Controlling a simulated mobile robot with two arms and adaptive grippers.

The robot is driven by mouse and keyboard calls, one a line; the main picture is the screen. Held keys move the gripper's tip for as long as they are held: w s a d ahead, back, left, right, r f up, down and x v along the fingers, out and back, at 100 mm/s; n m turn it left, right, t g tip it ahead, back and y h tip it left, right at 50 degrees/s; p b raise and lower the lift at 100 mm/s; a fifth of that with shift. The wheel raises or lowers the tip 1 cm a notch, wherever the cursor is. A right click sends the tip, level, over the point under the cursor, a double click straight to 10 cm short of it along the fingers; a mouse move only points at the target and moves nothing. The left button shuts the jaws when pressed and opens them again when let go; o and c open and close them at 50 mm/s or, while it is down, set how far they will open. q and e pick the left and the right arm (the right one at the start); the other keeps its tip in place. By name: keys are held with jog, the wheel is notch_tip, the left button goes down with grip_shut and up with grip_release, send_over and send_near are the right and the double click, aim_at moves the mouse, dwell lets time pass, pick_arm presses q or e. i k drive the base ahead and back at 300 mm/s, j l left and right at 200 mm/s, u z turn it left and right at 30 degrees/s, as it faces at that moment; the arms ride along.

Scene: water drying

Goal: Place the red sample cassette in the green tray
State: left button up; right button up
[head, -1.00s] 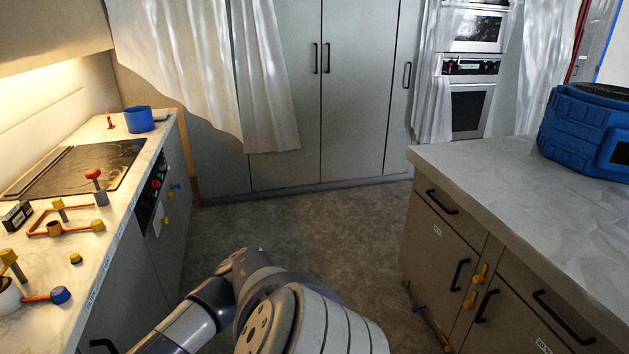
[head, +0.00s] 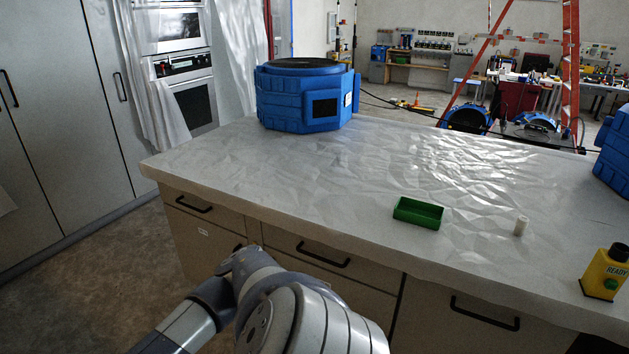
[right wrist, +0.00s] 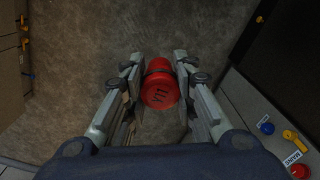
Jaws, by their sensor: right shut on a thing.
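The green tray (head: 418,213) is a small rectangular box with an open top. In the head view it rests near the front edge of the covered counter, right of centre. In the right wrist view my right gripper (right wrist: 158,78) is shut on the red sample cassette (right wrist: 160,90), a round red piece with a dark band and dark markings. It is held above the floor, away from the counter. The head view shows one of my arms at the bottom, but neither gripper nor the cassette. My left gripper is not in view.
The counter (head: 240,160) has a wrinkled pale cover. Counter around the tray is clear.

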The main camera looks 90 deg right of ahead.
aim_at(418, 218)
jog(key=k+z, duration=0.15)
jog(key=z, duration=0.25)
jog(key=k+l+z, duration=0.1)
jog(key=z, duration=0.3)
jog(key=l+z, duration=0.2)
jog(key=z, duration=0.15)
jog(key=k+l+z, duration=0.15)
jog(key=z, duration=0.25)
jog(key=k+l+z, duration=0.2)
jog(key=l, duration=0.3)
jog(key=l+z, duration=0.15)
jog(key=l, duration=0.35)
jog(key=k+l+z, duration=0.2)
jog(key=l, duration=0.35)
jog(key=i, duration=0.1)
